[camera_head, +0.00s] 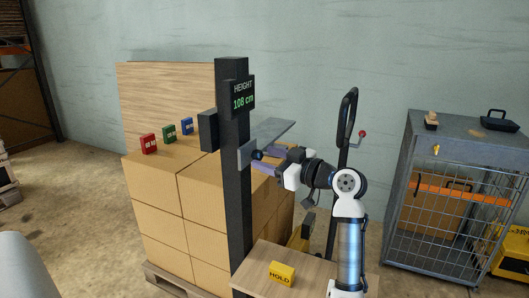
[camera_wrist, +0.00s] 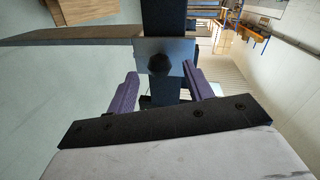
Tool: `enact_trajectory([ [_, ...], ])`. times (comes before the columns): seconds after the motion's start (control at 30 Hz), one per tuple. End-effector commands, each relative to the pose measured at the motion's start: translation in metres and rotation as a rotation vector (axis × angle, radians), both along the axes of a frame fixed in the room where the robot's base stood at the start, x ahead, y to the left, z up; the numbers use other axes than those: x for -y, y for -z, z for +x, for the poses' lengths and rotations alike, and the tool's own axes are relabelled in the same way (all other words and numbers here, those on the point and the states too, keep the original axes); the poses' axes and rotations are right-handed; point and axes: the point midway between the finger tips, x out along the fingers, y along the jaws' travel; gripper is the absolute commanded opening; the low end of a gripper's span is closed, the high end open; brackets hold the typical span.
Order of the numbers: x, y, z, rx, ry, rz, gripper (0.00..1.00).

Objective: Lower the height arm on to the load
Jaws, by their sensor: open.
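The height arm (camera_head: 272,133) is a flat grey bar on a black column (camera_head: 234,180), with a small black knob (camera_head: 257,155) on its bracket. The display (camera_head: 243,96) reads "HEIGHT 108 cm". The load is a stack of cardboard boxes (camera_head: 160,180) on a pallet. The arm stands above the lower box tops. My gripper (camera_head: 262,160) is open beside the bracket. In the wrist view its purple fingers (camera_wrist: 160,72) lie either side of the knob (camera_wrist: 159,64), with gaps visible. I cannot tell how deep the knob sits between them.
Red (camera_head: 149,143), green (camera_head: 169,133) and blue (camera_head: 187,126) small blocks stand on the boxes. A yellow "HOLD" block (camera_head: 282,273) sits on a wooden shelf (camera_head: 256,262) near my arm. A wire cage cabinet (camera_head: 440,205) stands at the right.

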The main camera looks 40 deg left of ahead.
Motion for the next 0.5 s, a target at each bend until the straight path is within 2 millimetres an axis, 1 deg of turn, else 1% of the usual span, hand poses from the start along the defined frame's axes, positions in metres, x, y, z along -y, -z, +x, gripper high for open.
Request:
enact_trajectory([
  [0.1, -0.012, -0.001, 0.000, -0.001, 0.000, 0.000, 0.52],
  [0.2, -0.016, 0.000, 0.000, 0.000, 0.001, 0.000, 0.52],
  [0.47, -0.017, 0.000, 0.000, 0.001, 0.001, 0.000, 0.52],
  [0.5, -0.017, 0.000, 0.000, 0.000, 0.001, 0.000, 0.49],
])
